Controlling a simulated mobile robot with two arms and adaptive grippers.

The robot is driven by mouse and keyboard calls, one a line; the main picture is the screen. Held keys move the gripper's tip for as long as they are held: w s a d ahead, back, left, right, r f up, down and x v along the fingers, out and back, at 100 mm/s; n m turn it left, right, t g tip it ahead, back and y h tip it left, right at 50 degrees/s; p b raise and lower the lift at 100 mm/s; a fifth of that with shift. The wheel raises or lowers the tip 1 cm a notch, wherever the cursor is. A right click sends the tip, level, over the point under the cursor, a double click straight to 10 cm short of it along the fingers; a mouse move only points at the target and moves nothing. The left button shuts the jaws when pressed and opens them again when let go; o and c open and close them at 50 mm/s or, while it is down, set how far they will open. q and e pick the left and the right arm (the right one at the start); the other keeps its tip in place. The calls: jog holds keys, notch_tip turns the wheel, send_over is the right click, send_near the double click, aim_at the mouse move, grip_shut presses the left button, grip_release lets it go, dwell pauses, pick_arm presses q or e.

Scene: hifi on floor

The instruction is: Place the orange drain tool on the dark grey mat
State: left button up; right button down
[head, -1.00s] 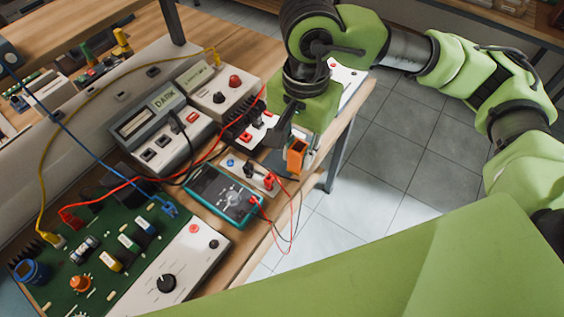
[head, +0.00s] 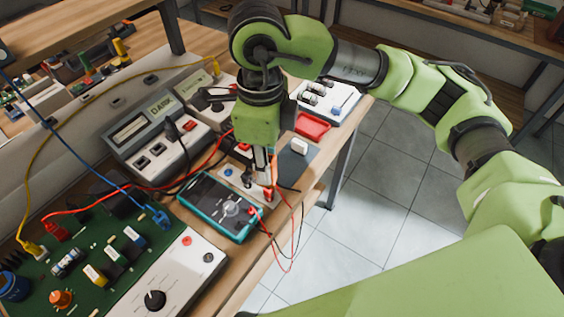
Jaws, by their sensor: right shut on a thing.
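My right gripper (head: 264,166) points down over the front of the bench, beside the teal-edged multimeter. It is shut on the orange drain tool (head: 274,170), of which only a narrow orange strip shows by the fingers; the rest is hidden. The dark grey mat (head: 297,167) lies to the right of the gripper near the bench's front edge, with a small white block (head: 299,146) on it. The tool appears left of the mat; whether it touches anything below, I cannot tell. My left gripper is not in view.
The multimeter (head: 218,206) with red and black leads is close to the left of the gripper. A red tray (head: 312,125) and a white rack (head: 328,100) stand behind the mat. Meter boxes (head: 158,138) and a green circuit board (head: 95,262) fill the left.

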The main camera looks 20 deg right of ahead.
jog(key=w+d+f+p, duration=0.1)
jog(key=w+d+f, duration=0.1)
jog(key=w, duration=0.1)
jog(key=w+d+f+p, duration=0.1)
jog(key=w+d+f, duration=0.1)
jog(key=w+f, duration=0.1)
jog(key=w+d+f+p, duration=0.1)
jog(key=w+d+f, duration=0.1)
jog(key=w+f, duration=0.1)
jog(key=shift+w+f, duration=0.1)
jog(key=shift+f, duration=0.1)
notch_tip(320, 180, down, 3)
jog(key=shift+w+d+f, duration=0.1)
jog(key=shift+f, duration=0.05)
jog(key=shift+f, duration=0.2)
jog(key=c, duration=1.8)
grip_release()
jog(key=shift+r, duration=0.15)
